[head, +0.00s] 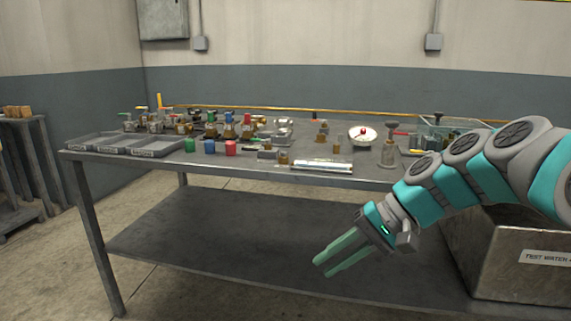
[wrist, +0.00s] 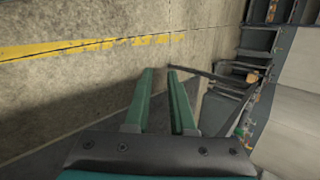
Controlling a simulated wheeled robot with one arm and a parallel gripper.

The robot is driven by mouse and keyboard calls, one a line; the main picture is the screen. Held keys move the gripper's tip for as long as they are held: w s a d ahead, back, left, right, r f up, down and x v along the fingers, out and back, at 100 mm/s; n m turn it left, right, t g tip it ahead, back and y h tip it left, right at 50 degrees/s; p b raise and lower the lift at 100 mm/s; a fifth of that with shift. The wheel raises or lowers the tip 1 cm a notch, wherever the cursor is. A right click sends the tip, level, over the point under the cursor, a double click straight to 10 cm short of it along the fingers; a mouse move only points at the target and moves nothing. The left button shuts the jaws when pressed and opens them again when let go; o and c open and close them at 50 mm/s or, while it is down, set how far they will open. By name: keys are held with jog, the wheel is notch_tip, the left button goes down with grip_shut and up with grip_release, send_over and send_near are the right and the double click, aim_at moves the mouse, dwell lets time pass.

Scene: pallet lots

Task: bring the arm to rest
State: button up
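My gripper (head: 329,268) is in front of the metal workbench (head: 330,180), below its top edge and to the right of centre in the head view. Its two green fingers are apart with nothing between them. In the wrist view the fingers (wrist: 162,72) also stand apart and empty, over the concrete floor. My arm reaches in from the right, bent down towards the gripper.
Grey trays (head: 136,144), several valves, coloured blocks (head: 231,148), a silver cylinder (head: 321,166) and a white bowl (head: 362,136) are on the bench. A metal box (head: 505,262) labelled "TEST WATER" stands at right, beneath my arm.

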jog(key=s+a+f+n+g+h, duration=0.15)
jog(key=s+f+h, duration=0.25)
jog(key=s+f, duration=0.6)
jog(key=s+d+f+h, duration=0.2)
jog(key=s+d+f, duration=0.1)
jog(key=s, duration=0.4)
jog(key=s+d+f+n+h, duration=0.1)
jog(key=s+d+f+h, duration=0.2)
jog(key=s+d, duration=0.2)
jog(key=s+g, duration=0.1)
jog(key=s, duration=0.1)
jog(key=shift+s+f, duration=0.25)
jog(key=shift+s, duration=0.05)
jog(key=shift+n, duration=0.25)
jog(key=shift+c, duration=0.2)
dwell(0.8)
